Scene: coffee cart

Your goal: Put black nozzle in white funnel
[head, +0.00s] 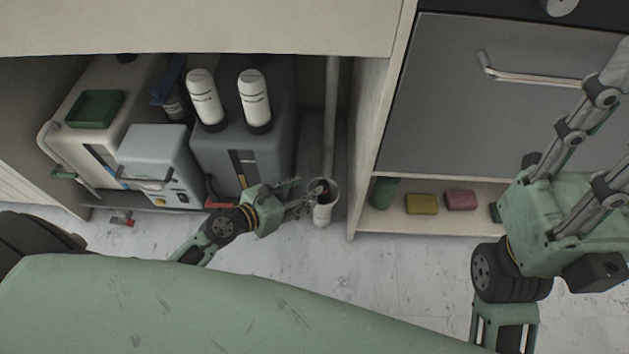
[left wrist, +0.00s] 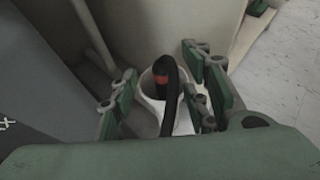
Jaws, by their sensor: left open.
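The white funnel (head: 322,216) stands upright at the foot of a pipe inside the open cabinet. It also shows in the left wrist view (left wrist: 152,108). The black nozzle (left wrist: 162,68), with a red band, is down in the funnel's mouth, its dark hose curving toward the camera. In the head view the nozzle (head: 319,187) shows as a small dark shape at the rim. My left gripper (head: 304,199) is open at the funnel's left side. In the wrist view its fingers (left wrist: 163,88) stand apart on both sides of nozzle and funnel. My right gripper's fingertips are not clearly visible.
A grey tank (head: 225,155) with two white bottles stands left of the funnel. A light blue box (head: 155,150) is further left. Right of the funnel are a cabinet side wall (head: 365,140) and a low shelf with yellow (head: 421,204) and pink (head: 461,200) sponges.

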